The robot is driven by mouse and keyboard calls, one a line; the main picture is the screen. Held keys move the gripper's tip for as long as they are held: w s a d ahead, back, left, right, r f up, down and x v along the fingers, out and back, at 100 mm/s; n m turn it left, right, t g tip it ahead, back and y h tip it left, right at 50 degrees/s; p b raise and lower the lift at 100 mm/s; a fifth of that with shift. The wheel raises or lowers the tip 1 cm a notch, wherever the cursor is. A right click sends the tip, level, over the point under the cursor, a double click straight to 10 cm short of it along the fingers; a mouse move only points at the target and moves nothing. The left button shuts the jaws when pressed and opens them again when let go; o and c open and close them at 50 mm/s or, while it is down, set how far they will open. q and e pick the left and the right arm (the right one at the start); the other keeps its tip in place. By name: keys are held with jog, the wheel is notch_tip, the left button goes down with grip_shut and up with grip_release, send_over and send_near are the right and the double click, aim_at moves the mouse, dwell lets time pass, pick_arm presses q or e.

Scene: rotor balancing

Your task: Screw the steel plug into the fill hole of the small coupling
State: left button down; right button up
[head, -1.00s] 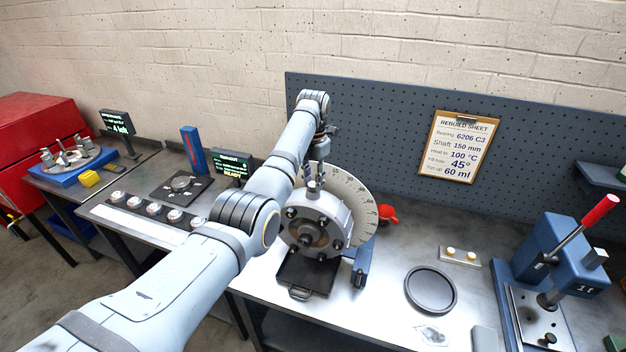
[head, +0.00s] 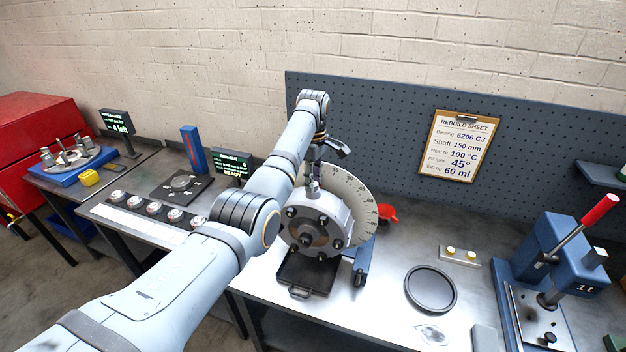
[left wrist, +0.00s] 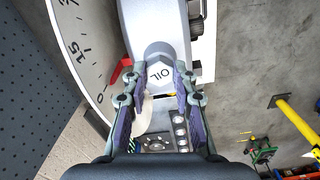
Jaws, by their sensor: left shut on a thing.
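The small coupling (head: 322,220) is a grey round housing with dark bolts, standing upright on the bench in front of a white degree dial (head: 355,192). My left gripper (head: 313,187) points down at the coupling's top rim. In the left wrist view its fingers (left wrist: 160,76) are closed on the steel plug (left wrist: 160,72), a grey hex head marked OIL, against the coupling's rim (left wrist: 155,22). The fill hole is hidden beneath the plug, and I cannot tell how deep the plug sits. My right gripper is not in view.
A black tray (head: 305,275) lies below the coupling. A red funnel-like item (head: 387,212) is behind it to the right. A dark ring (head: 431,289) and a blue press (head: 548,262) stand further right. The pegboard (head: 400,130) rises behind.

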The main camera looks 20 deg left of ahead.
pick_arm(q)
jog(key=m, duration=0.5)
jog(key=shift+f, duration=0.2)
jog(key=m, duration=0.8)
jog(key=shift+s+m, duration=0.1)
jog(key=shift+m, duration=0.2)
jog(key=m, duration=0.3)
jog(key=shift+m, duration=0.8)
